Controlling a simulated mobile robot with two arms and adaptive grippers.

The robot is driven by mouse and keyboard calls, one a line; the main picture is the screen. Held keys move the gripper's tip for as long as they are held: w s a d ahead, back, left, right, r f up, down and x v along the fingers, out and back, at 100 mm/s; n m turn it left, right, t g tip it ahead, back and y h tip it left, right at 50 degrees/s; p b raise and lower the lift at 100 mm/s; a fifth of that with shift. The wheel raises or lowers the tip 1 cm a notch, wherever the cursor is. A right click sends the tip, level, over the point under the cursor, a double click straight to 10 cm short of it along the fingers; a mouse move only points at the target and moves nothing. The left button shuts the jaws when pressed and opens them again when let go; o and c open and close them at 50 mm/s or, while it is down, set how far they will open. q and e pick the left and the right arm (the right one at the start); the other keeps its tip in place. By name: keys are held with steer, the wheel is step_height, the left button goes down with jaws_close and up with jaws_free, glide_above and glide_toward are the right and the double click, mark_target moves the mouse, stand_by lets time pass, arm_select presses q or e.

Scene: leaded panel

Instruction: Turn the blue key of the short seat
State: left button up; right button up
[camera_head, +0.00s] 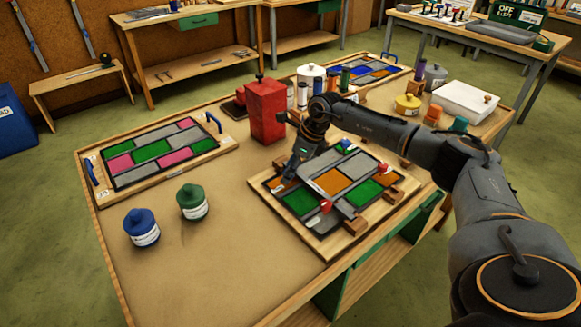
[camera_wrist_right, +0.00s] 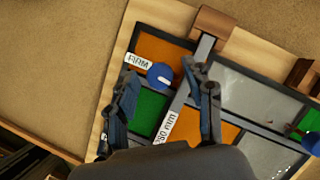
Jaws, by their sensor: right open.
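The panel frame (camera_head: 328,252) lies on the table with orange, green and grey panes. In the wrist view a round blue key (camera_wrist_right: 160,76) sits beside a white label that seems to read FIRM. My open right gripper (camera_wrist_right: 160,70) is over it, with one finger on each side of the key; I cannot tell whether they touch it. In the head view my right gripper (camera_head: 287,178) is at the panel's left corner and hides this key. Another blue knob (camera_head: 347,146) shows at the panel's far side. My left gripper is out of view.
A red block (camera_head: 265,110) stands close behind my gripper. A second panel (camera_head: 158,150) and blue (camera_head: 141,228) and green (camera_head: 192,202) jars are at left. The table's front is clear.

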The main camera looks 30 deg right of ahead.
jaws_close()
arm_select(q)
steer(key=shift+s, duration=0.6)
